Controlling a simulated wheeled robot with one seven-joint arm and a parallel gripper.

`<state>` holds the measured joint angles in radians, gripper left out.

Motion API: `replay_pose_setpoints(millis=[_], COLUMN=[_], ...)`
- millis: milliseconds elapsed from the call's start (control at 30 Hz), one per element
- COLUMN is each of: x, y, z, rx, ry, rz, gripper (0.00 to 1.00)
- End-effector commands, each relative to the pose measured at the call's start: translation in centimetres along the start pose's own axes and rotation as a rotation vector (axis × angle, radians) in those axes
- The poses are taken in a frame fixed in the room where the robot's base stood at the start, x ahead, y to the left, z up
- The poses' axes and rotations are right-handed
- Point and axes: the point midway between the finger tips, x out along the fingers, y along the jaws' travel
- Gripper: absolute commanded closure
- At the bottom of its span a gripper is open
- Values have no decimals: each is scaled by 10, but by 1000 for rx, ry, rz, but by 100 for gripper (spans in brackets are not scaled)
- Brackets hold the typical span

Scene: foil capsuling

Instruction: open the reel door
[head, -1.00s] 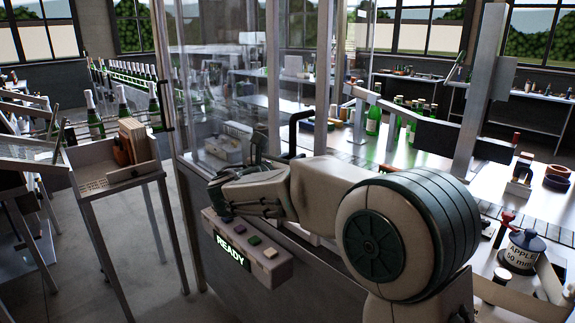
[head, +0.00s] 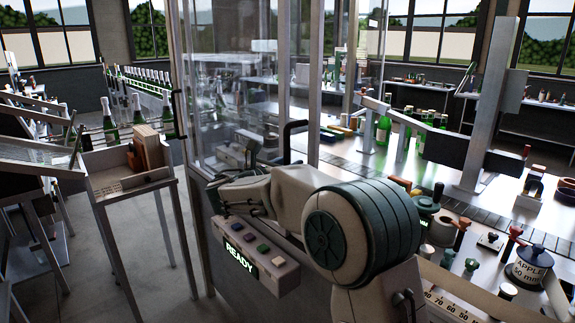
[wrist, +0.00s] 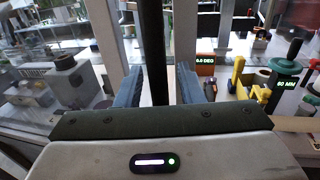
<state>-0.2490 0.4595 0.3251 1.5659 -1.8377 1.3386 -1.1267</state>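In the wrist view, my gripper (wrist: 160,88) has its two blue fingers apart on either side of a black upright bar (wrist: 153,45). The bar looks like a door handle; a gap shows on its right side, and I cannot tell whether the left finger touches it. In the head view, a bent black handle (head: 287,140) stands at the clear-panelled enclosure (head: 228,90), just beyond my forearm. My fingertips are largely hidden there by my arm. I cannot tell for sure which panel is the reel door; the clear panels look shut.
A control box (head: 258,256) reading READY juts out below my forearm. A wooden tray stand (head: 130,182) is at the left, with bottles behind it. Floor between stand and enclosure is clear.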

Motion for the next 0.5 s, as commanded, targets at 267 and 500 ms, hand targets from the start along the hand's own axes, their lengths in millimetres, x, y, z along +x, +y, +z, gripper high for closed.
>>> replay_pose_setpoints(millis=[267,500], x=[-22,-76], y=[1,1], z=[-2,-2], rx=[0,0], ry=[0,-1], rz=[4,5], gripper=[65,65])
